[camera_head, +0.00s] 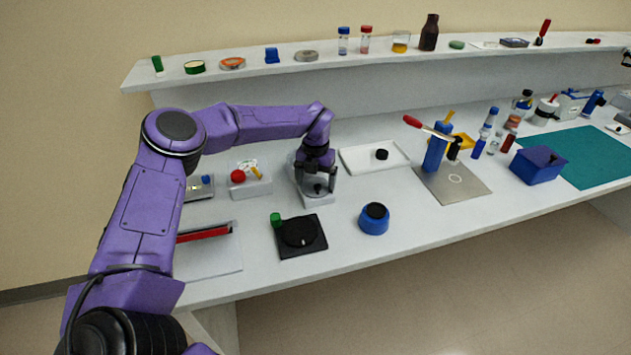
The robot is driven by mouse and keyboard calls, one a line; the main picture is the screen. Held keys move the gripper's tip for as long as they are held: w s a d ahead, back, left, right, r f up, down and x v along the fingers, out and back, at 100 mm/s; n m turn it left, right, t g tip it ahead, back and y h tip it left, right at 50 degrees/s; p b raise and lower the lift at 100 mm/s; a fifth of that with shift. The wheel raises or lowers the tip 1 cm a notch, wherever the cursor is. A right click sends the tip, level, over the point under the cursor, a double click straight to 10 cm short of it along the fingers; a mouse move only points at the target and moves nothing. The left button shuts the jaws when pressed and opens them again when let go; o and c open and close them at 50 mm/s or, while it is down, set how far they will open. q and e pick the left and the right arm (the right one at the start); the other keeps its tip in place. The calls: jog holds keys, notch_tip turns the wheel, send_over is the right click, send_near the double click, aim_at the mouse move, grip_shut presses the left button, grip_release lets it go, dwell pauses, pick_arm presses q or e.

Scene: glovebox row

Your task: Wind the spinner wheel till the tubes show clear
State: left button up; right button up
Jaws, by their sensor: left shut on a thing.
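My left gripper (317,188) points down over a small device with a pale grey base (319,201) near the middle of the bench. Its fingers are shut on a small dark part on top of this device, which I take to be the spinner wheel (318,188). The fingers hide much of the wheel, and its angle cannot be told. The tubes cannot be made out at the device, so whether they show clear cannot be told.
In front of the device lie a black plate with a round disc (301,232) and a blue round pot (374,219). A white tray (357,158), a grey plate with a red-handled lever press (468,190) and a blue box (538,165) stand to the right. Bottles line the shelf.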

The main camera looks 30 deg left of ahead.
pick_arm(q)
jog(key=shift+w+r, duration=0.15)
jog(key=shift+r, duration=0.1)
jog(key=o, duration=0.8)
jog(key=shift+c, duration=0.2)
jog(key=shift+f, duration=0.1)
jog(key=shift+r, duration=0.5)
notch_tip(320, 180, up, 10)
jog(key=b, duration=0.2)
jog(key=shift+f, duration=0.2)
